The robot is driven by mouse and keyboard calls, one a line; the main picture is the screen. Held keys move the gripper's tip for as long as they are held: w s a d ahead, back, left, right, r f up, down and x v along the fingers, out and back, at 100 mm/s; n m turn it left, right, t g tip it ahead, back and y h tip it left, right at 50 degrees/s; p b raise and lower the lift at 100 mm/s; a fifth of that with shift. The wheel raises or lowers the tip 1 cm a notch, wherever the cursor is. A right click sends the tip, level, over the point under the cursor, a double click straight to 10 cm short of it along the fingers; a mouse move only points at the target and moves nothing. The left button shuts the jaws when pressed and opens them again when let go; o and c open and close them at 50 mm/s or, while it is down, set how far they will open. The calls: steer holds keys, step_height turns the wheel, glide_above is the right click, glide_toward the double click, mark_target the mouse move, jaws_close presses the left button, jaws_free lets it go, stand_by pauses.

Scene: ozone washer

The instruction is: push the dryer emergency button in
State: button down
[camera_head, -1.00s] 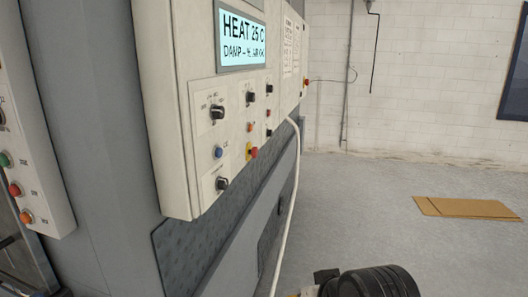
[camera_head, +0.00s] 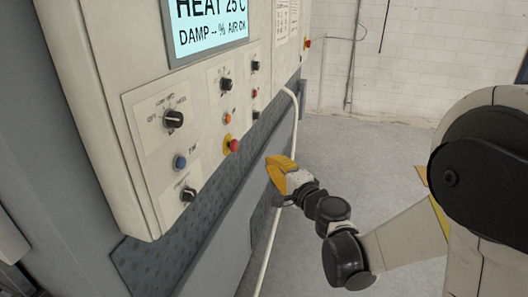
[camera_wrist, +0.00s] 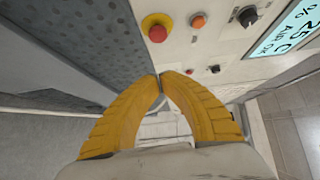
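The red mushroom-shaped emergency button (camera_head: 233,146) sits on a yellow base on the pale control panel, below the lit HEAT display (camera_head: 208,22). It stands out from the panel. In the wrist view the red button (camera_wrist: 157,33) is near the top, beyond and slightly left of the fingertips. My gripper (camera_head: 270,160) has yellow fingers and hangs in the air right of the button, apart from it. In the wrist view the gripper's fingertips (camera_wrist: 160,76) meet with nothing between them.
Near the button are an orange button (camera_head: 227,118), a blue button (camera_head: 180,162) and several black knobs, one a selector knob (camera_head: 173,119). A white hose (camera_head: 283,160) runs down right of the panel. Open floor (camera_head: 385,145) lies to the right.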

mark_target(232, 145)
steer(key=w+a+b, duration=0.1)
steer(key=w+a, duration=0.7)
steer(key=w, duration=0.1)
steer(key=shift+w+f, duration=0.2)
steer(key=shift+f, duration=0.05)
